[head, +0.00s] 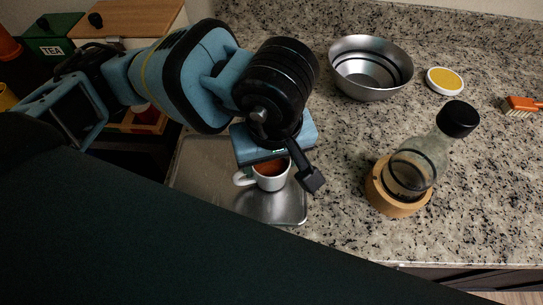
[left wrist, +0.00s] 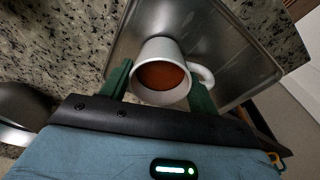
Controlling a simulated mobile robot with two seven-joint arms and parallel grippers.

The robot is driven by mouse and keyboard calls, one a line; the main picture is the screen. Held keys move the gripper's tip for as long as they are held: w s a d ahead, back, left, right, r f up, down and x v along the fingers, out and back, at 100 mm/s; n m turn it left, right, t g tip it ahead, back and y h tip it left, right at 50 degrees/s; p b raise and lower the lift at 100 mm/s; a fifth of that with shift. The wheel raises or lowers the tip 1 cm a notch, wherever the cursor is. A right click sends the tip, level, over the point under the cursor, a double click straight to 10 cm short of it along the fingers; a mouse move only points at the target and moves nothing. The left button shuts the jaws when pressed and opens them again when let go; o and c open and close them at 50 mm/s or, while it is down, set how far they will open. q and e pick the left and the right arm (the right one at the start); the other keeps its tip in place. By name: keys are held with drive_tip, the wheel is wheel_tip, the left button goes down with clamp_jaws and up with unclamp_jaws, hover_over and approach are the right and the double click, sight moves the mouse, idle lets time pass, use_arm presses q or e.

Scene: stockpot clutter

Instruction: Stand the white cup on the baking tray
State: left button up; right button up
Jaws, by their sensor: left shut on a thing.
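The white cup (head: 271,183) has reddish-brown contents and a handle on its left in the head view. It is over the grey metal baking tray (head: 205,160); I cannot tell whether its base touches the tray. My left gripper (head: 268,162) is above the cup and partly hides it. In the left wrist view the cup (left wrist: 163,51) sits between the green fingers of the left gripper (left wrist: 160,88), which is shut on it, with the baking tray (left wrist: 240,65) behind. My right gripper is not in view.
A metal bowl (head: 370,85), a yellow-topped white lid (head: 444,80) and an orange brush (head: 522,104) are farther back. A green tea box (head: 48,47) is at back left.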

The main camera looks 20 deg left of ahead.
use_arm(q)
drive_tip(key=o, duration=1.1)
drive_tip(key=shift+f, duration=0.1)
drive_tip(key=shift+s, duration=0.1)
wheel_tip(320, 180, up, 12)
drive_tip(key=s+d+p, duration=0.1)
